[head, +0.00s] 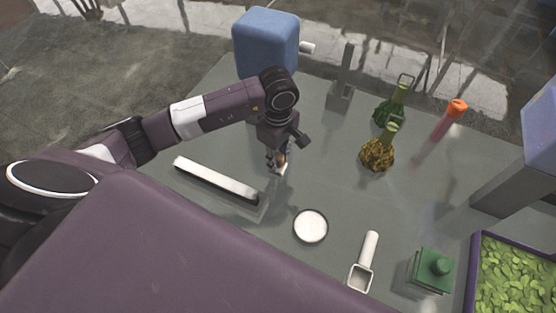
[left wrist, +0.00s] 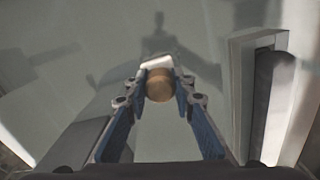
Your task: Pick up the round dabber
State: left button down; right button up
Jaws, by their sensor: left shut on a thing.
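The round dabber (left wrist: 159,86) shows in the left wrist view as a tan, wood-like round knob with a white part at its far side. My left gripper (left wrist: 160,92) is shut on it, one blue-sided finger on each side of the knob. In the head view the left gripper (head: 277,163) points down over the grey table, with a small tan bit of the dabber (head: 282,159) between the fingers. The fingers hide most of the dabber there, and I cannot tell whether it touches the table. My right gripper is not in view.
A long black-and-white holder (head: 215,181) lies left of the gripper. A round dish of white powder (head: 311,226), a white scoop (head: 364,262) and a green knobbed block (head: 434,270) are nearer. Green (head: 390,107) and yellow-brown (head: 378,154) flasks and an orange-capped tube (head: 440,128) stand right.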

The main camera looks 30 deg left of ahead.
pick_arm(q)
jog(key=r+b, duration=0.2)
jog(key=r, duration=0.3)
jog(key=r+b, duration=0.1)
jog(key=r, duration=0.4)
jog(key=shift+w+r+b, duration=0.2)
jog(key=shift+r+b, duration=0.1)
jog(key=shift+b, duration=0.1)
notch_tip(320, 180, up, 9)
send_over(278, 155)
jog(key=shift+s+d+r, duration=0.1)
jog(key=shift+r, duration=0.05)
jog(key=c, duration=2.2)
grip_release()
jog(key=shift+c, duration=0.2)
jog(key=c, duration=0.4)
